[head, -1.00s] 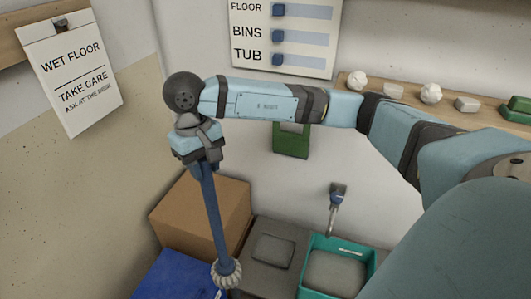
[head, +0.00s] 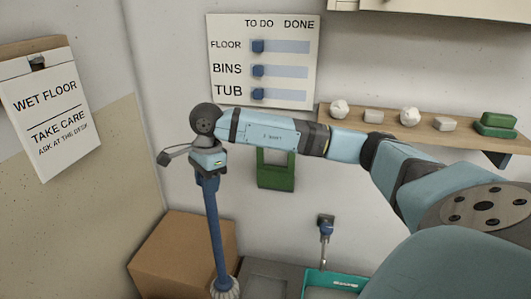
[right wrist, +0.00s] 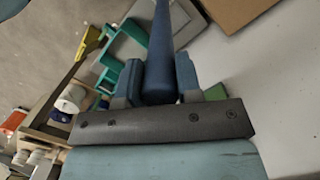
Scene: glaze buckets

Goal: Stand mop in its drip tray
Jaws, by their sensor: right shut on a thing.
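The mop has a blue handle (head: 215,235) and a pale, fringed head (head: 224,289) at the bottom edge of the head view. My right gripper (head: 208,178) is shut on the upper handle, and the mop hangs nearly upright. In the right wrist view, both fingers flank the handle (right wrist: 160,60). A grey tray-like surface (head: 290,268) lies right of the mop head, cut off by the frame; I cannot tell whether it is the drip tray. Whether the mop head touches anything below is hidden. My left gripper is not in view.
A cardboard box (head: 180,255) stands left of the mop. A teal bin (head: 335,281) is at the lower right, with a small brush-like tool (head: 326,228) above it. A wooden shelf (head: 450,133) with several small items and a task board (head: 264,60) are on the wall.

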